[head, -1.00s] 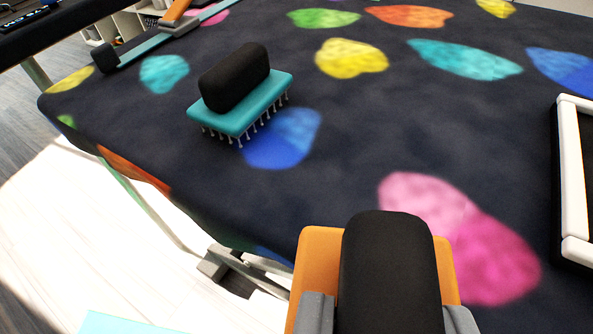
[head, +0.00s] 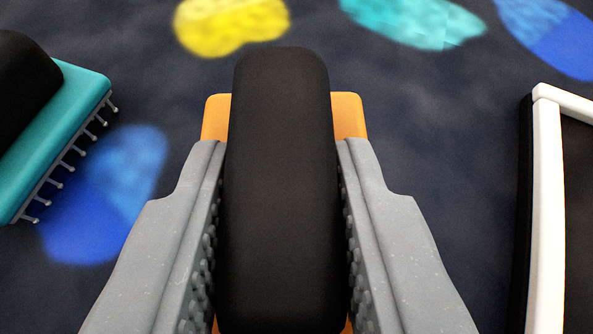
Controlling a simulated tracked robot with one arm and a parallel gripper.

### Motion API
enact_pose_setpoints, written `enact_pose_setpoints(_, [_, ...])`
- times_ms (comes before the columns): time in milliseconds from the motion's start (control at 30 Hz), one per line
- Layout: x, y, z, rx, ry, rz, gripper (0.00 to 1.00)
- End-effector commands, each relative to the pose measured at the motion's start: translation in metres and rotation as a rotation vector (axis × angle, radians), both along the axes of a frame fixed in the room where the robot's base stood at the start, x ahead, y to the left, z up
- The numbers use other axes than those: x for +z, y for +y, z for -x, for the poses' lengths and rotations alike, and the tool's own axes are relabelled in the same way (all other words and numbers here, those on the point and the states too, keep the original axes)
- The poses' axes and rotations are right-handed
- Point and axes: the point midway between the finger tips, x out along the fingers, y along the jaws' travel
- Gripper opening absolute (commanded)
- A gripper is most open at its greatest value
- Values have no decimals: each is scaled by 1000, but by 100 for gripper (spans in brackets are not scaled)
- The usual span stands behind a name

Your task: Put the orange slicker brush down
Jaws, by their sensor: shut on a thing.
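The orange slicker brush (head: 349,116) is in the middle of the head view, with its black handle (head: 280,180) on top and its orange base showing at the far end and edges. My gripper (head: 282,165) is shut on the black handle, one grey finger on each side. The brush is over the dark, colour-spotted table cover (head: 430,120). Its underside is hidden, so I cannot tell whether it touches the cover.
A teal brush (head: 60,125) with a black handle and grey pins lies at the left. A white-edged black frame or tray (head: 547,200) stands at the right. The cover between them, beyond the orange brush, is clear.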

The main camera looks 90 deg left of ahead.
Motion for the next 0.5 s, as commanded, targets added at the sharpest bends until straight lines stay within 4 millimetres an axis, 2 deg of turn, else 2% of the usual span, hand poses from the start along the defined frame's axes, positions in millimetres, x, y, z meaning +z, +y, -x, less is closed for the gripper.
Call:
enact_pose_setpoints(233, [-33, 0, 0, -1, 2, 1, 0])
enact_pose_setpoints(500, [-33, -1, 0, 0, 0, 2, 0])
